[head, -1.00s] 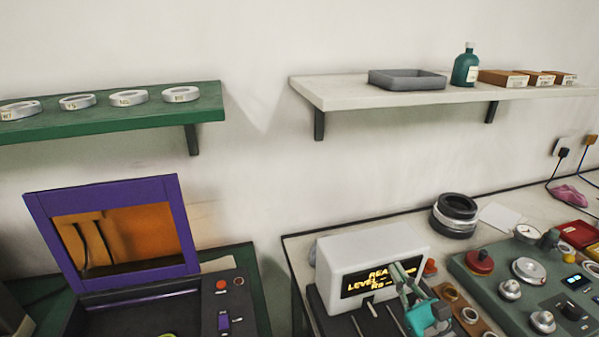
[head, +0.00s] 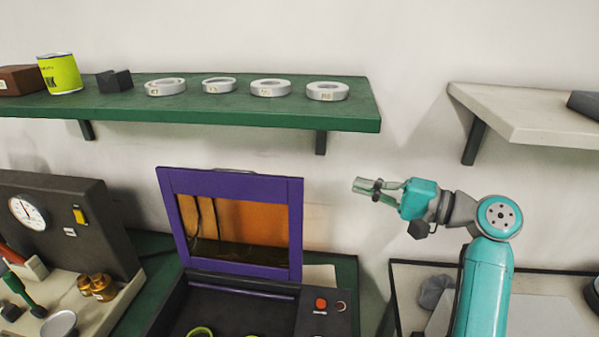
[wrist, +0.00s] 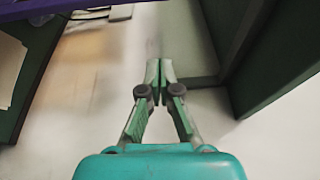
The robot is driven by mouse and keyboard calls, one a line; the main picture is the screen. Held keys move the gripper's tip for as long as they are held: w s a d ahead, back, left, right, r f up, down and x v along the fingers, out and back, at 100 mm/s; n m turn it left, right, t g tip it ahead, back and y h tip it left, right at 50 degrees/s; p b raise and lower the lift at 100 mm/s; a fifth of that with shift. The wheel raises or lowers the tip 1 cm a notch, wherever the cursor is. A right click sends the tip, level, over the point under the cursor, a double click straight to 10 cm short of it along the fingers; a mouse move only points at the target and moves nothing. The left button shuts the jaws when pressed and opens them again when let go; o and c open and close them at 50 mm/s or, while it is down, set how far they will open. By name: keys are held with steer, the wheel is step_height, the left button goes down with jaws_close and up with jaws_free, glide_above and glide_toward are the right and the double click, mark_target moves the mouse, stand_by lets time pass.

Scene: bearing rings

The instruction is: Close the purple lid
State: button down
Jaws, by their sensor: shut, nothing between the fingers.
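The purple lid (head: 233,178) stands upright and open at the back of a dark box (head: 250,310). It is a purple frame around an orange see-through pane. My gripper (head: 358,186) is shut and empty, to the right of the lid's upper right corner and apart from it, pointing left. In the wrist view my gripper (wrist: 158,62) shows its fingertips together with nothing between them. A purple edge (wrist: 30,8) at the top left of the wrist view looks like part of the lid.
A green shelf (head: 250,113) with several rings hangs above the lid. A pale shelf (head: 520,125) is at the right. A dark panel with a gauge (head: 28,212) stands left of the box. A red button (head: 321,303) is on the box's right side.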

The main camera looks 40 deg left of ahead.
steer(key=s+a, duration=0.5)
steer(key=a, duration=0.3)
steer(key=shift+s+a, duration=0.25)
steer(key=shift+s+n, duration=0.1)
steer(key=shift+n, duration=0.2)
stand_by(0.3)
